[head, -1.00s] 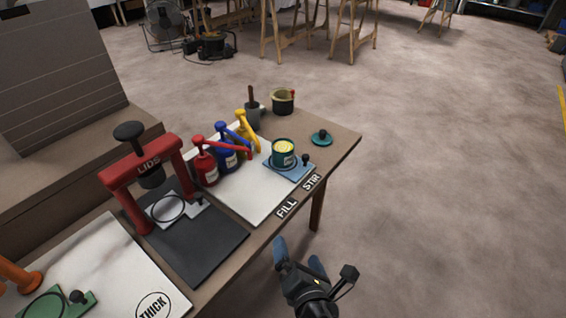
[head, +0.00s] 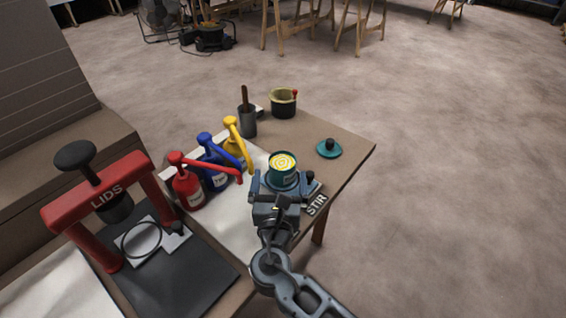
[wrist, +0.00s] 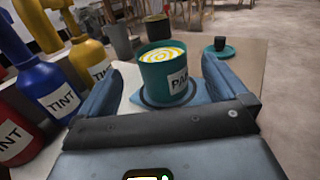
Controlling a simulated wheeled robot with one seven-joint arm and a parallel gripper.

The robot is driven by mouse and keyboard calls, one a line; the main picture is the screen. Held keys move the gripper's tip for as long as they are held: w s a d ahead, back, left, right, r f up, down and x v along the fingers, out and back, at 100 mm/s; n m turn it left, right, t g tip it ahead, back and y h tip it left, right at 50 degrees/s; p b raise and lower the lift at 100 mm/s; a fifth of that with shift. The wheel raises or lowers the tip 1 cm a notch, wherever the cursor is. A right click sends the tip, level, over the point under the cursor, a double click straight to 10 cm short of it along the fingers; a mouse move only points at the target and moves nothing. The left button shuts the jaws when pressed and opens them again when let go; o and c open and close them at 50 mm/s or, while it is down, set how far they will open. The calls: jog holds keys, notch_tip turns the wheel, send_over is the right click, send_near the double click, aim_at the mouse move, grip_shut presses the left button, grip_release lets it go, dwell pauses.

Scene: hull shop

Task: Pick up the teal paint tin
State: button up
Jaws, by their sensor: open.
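The teal paint tin (head: 283,170) stands upright and lidless on a blue plate (head: 315,187) near the table's right end. Yellow and white swirls show in its open top. My gripper (head: 277,180) is open, with its fingers reaching toward the tin from the near side. In the wrist view the tin (wrist: 168,72) sits ahead, between the lines of the two open fingers (wrist: 158,90). Its label, partly readable as "PA", faces me. A teal lid with a dark knob (head: 329,149) lies on the table right of the tin.
Red (head: 187,187), blue (head: 212,166) and yellow (head: 235,146) pump bottles stand close to the left. A grey pot with a stick (head: 247,120) and an olive-rimmed pot (head: 283,104) stand behind. A red lid press (head: 100,205) stands at left. Floor beyond the table's right edge is clear.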

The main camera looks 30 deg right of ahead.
aim_at(283, 152)
jog(key=x, duration=0.7)
jog(key=shift+w+d+r+b, duration=0.2)
jog(key=shift+d+r+b, duration=0.1)
jog(key=shift+r, duration=0.1)
jog(key=c, duration=1.2)
